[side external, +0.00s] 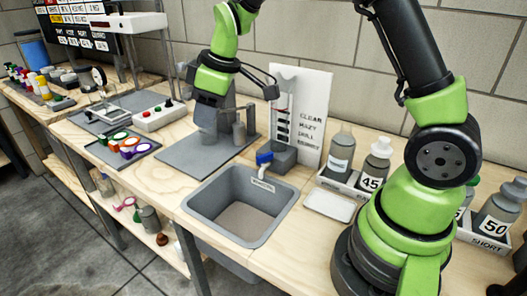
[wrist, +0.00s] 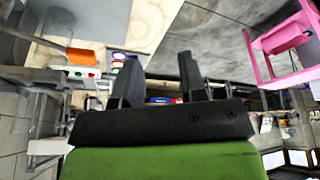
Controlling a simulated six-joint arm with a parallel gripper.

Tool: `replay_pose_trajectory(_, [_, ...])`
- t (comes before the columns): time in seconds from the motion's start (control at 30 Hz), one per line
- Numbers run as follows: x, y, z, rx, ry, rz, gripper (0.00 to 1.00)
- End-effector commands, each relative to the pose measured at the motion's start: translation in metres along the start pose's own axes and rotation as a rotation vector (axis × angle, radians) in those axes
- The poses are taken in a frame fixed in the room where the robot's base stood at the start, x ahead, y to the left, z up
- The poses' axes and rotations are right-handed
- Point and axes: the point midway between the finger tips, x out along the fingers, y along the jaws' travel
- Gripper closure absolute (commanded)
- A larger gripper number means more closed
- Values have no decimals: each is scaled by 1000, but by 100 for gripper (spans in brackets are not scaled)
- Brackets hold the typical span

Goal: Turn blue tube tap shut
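The blue tap (side external: 264,158) shows in the side external view at the back edge of the sink, beside a grey block (side external: 284,157). A clear upright tube (side external: 285,105) stands above the block, in front of a white board. The tap's exact handle angle is too small to tell. My gripper (side external: 222,132) hangs over the grey plate, left of the tap and apart from it. In the wrist view my gripper (wrist: 159,57) has its two dark fingers spread, with nothing held between them. I cannot make out the tap in the wrist view.
A grey sink (side external: 242,205) is set into the bench in front of the tap. The white lettered board (side external: 312,115) stands behind. Bottles (side external: 340,145) in a tray stand to the right. A grey plate (side external: 195,157) lies left. A pink stool (wrist: 285,38) shows in the wrist view.

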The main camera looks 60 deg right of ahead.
Motion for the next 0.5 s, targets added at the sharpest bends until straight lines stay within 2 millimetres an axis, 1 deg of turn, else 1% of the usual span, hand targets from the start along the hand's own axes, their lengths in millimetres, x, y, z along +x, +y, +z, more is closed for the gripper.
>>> replay_pose_trajectory(0.03, [13, 6, 14, -110, -107, -8, 62])
replay_pose_trajectory(0.1, [24, 17, 34, -260, -253, -12, 62])
replay_pose_trajectory(0.2, [33, 35, 58, -431, -440, -17, 62])
replay_pose_trajectory(0.33, [36, 53, 78, -570, -612, -16, 62])
replay_pose_trajectory(0.4, [36, 60, 84, -610, -666, -16, 62])
replay_pose_trajectory(0.5, [38, 64, 89, -637, -702, -14, 62])
